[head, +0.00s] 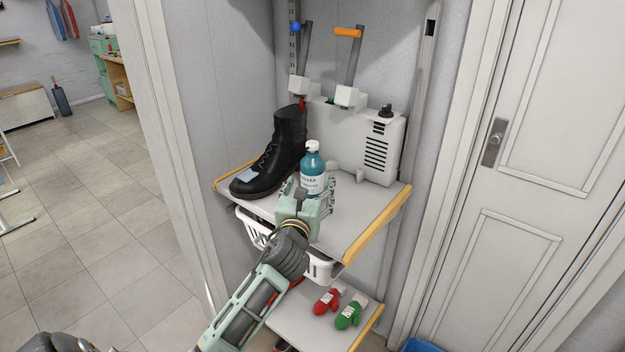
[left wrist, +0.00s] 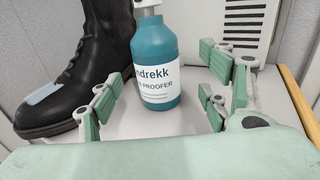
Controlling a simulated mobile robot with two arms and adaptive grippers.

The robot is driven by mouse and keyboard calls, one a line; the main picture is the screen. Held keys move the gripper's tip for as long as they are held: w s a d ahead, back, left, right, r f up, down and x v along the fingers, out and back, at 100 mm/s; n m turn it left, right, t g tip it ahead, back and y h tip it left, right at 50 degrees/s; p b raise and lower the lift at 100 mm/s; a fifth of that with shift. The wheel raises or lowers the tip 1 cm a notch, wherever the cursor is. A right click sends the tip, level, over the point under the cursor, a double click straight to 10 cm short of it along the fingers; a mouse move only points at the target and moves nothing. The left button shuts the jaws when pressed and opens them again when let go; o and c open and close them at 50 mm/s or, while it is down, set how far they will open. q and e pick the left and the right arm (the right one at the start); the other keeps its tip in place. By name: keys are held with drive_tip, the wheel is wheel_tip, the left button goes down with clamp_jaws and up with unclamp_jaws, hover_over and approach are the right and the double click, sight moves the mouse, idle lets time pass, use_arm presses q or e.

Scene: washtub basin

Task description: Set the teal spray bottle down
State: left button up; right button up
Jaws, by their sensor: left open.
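The teal spray bottle (head: 313,172) with a white label and white top stands upright on the upper shelf (head: 372,212). It also shows in the left wrist view (left wrist: 156,62), where its base appears to rest on the shelf. My left gripper (head: 314,191) is open, its fingers spread to either side in front of the bottle. In the left wrist view the fingers (left wrist: 156,108) show a gap to the bottle on both sides. My right gripper cannot be made out; only a dark part of my body shows at the head view's bottom left.
A black boot (head: 279,155) stands left of the bottle. A white machine (head: 362,140) with levers stands behind. White baskets (head: 319,268) hang under the shelf. A lower shelf (head: 290,318) holds a red item (head: 328,301) and a green item (head: 348,315). The shelf's front right is clear.

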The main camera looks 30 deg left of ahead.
sight(313, 170)
use_arm(q)
drive_tip(key=x, duration=0.7)
drive_tip(key=shift+s+a, duration=0.1)
drive_tip(key=shift+a, duration=0.1)
drive_tip(key=shift+r, duration=0.1)
drive_tip(key=shift+c, duration=0.7)
drive_tip(key=c, duration=1.3)
drive_tip(key=shift+c, duration=1.4)
drive_tip(key=shift+r, duration=0.15)
